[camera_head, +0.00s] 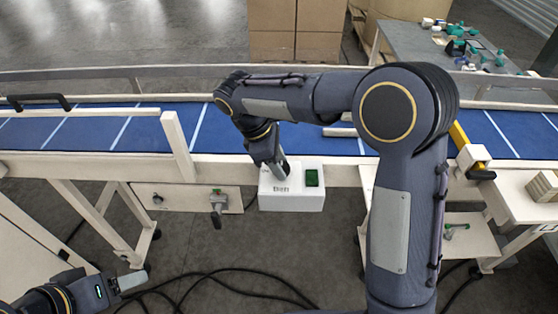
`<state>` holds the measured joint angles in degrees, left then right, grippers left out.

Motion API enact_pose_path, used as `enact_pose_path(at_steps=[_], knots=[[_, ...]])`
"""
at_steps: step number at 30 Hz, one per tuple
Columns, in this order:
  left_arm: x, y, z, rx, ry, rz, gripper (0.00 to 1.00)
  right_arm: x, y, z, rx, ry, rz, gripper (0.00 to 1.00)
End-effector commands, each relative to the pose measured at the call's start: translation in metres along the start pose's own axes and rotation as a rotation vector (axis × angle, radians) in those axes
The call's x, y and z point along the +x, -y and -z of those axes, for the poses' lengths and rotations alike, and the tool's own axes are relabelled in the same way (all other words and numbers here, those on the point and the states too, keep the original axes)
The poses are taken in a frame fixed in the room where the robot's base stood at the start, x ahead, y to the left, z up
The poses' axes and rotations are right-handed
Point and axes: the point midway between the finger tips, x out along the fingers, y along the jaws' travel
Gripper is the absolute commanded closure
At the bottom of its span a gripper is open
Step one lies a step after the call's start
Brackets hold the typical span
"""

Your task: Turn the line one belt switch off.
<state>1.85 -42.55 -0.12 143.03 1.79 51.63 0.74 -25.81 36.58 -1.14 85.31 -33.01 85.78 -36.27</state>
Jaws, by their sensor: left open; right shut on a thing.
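A white switch box (292,200) with dark lettering, partly legible as a belt label, is fixed to the front rail of the blue conveyor belt (80,132). A green rocker or button (312,178) shows on the right of its top face. My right gripper (281,171) reaches down onto the left part of that face and is shut on the belt switch, which its fingers mostly hide. I cannot tell the switch's position. My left gripper (134,281) is open and empty at the lower left, well away from the box.
My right arm crosses over the belt. A yellow-and-white piece (473,156) and a stack of tan blocks (543,186) are at the right. Black cables (215,275) lie on the floor.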

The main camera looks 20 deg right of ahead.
Motion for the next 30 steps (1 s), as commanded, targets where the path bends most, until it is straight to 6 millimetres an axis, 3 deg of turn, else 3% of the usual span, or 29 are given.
enact_pose_path(at_steps=[6, 7, 11, 22, 30], knots=[[0.0, 0.0, 0.0, 0.0, 0.0, 0.0, 0.4, -0.001, -0.001, 0.0, 0.002, -0.001, -0.002, 0.84], [0.0, 0.0, 0.0, 0.0, 0.0, 0.0, 0.4, -0.001, -0.001, 0.0, 0.002, -0.001, -0.002, 0.58], [0.0, 0.0, 0.0, 0.0, 0.0, 0.0, 0.4, -0.001, 0.0, 0.0, 0.001, -0.001, -0.001, 0.41], [0.001, 0.0, 0.0, 0.0, 0.0, 0.0, 0.4, -0.006, -0.001, 0.001, -0.001, -0.001, -0.003, 0.4], [0.004, 0.002, -0.002, 0.0, 0.0, 0.0, 0.4, -0.05, -0.001, 0.001, 0.0, -0.003, -0.004, 0.4]])
